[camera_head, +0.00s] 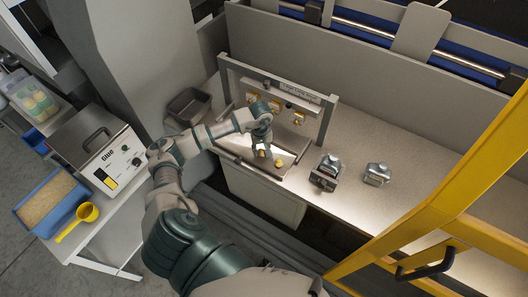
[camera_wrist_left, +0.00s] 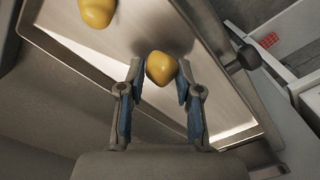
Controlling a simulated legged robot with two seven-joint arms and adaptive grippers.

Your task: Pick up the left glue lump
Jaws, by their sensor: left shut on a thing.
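The left glue lump is yellow and rounded; it sits between the fingertips of my left gripper in the wrist view (camera_wrist_left: 160,68). In the head view it shows (camera_head: 263,153) just under the fingers. My left gripper (camera_head: 262,147) is shut on it, with one finger on each side, over the metal tray (camera_wrist_left: 60,25). A second yellow glue lump (camera_head: 279,164) lies on the tray to the right; it also shows at the wrist view's top left (camera_wrist_left: 97,11). My right gripper is not in view.
A metal frame (camera_head: 332,112) with yellow parts stands behind the tray. Two small metal devices (camera_head: 327,172) (camera_head: 376,174) stand on the bench to the right. A glue machine (camera_head: 100,150), a blue bin (camera_head: 24,214) and a yellow scoop (camera_head: 86,212) are at left. A yellow guard (camera_head: 480,165) rises at right.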

